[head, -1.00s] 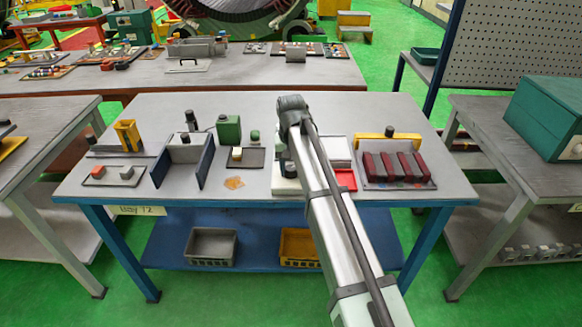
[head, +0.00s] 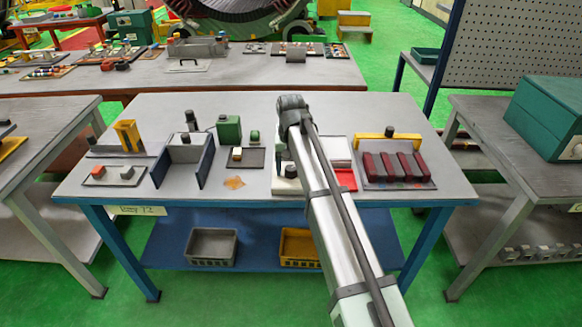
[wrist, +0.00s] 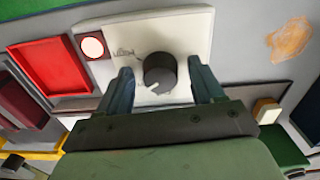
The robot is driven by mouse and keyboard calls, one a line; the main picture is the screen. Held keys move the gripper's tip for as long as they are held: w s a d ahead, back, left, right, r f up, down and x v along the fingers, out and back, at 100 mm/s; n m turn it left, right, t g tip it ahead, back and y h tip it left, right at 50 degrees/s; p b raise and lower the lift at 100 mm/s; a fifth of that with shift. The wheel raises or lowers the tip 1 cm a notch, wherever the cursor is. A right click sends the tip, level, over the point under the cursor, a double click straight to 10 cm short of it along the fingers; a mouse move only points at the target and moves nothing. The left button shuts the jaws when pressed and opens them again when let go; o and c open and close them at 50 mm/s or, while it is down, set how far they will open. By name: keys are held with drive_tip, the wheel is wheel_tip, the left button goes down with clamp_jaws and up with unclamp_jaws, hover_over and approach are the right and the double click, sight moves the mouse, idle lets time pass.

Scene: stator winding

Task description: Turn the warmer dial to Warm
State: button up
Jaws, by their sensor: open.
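The warmer dial (wrist: 160,73) is a dark round knob with a pale pointer mark, on a white panel (wrist: 190,25) in the wrist view. Handwriting (wrist: 124,53) shows on the panel to the left of the dial; it is too small to read. My gripper (wrist: 158,80) is open, with one finger on each side of the dial and a visible gap to each. I cannot tell how far the fingertips are above the panel.
A rack of dark red blocks (head: 405,166) stands right of my arm in the head view. Left of it are a green box (head: 229,128) and a grey fixture (head: 185,150).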

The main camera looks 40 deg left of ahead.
sight(291, 168)
wheel_tip(291, 168, up, 14)
idle(0.6)
drive_tip(key=shift+f, duration=0.1)
idle(0.4)
